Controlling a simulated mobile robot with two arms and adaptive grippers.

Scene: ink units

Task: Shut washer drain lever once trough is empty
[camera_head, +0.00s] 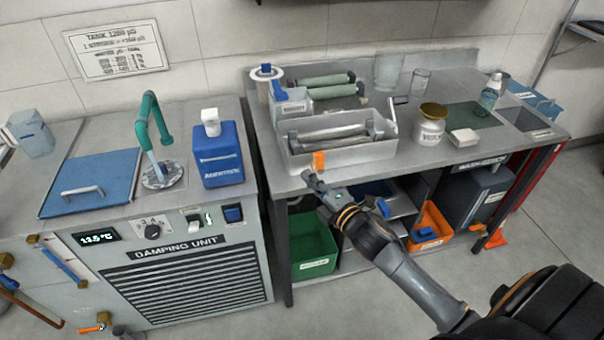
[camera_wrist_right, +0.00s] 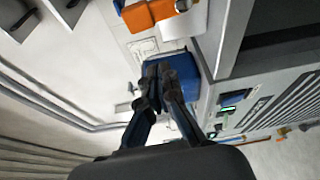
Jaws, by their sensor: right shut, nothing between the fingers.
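The grey wash trough (camera_head: 340,156) stands on the right-hand bench, with long rollers (camera_head: 330,133) lying in it. I cannot tell if liquid is in it. An orange lever (camera_head: 319,160) shows at the trough's front left corner, its block hanging on the front wall. In the right wrist view an orange block, probably this lever (camera_wrist_right: 150,14), is at the top edge. My right gripper (camera_head: 309,176) is shut and empty, just below and in front of the lever, with a small gap. Its shut fingers also show in the wrist view (camera_wrist_right: 160,71). My left gripper is not in view.
A white jar (camera_head: 430,130) and glassware stand right of the trough. Green (camera_head: 314,247) and orange (camera_head: 429,228) bins sit on the shelf below. Left is the damping unit (camera_head: 190,262) with a blue jug (camera_head: 216,157).

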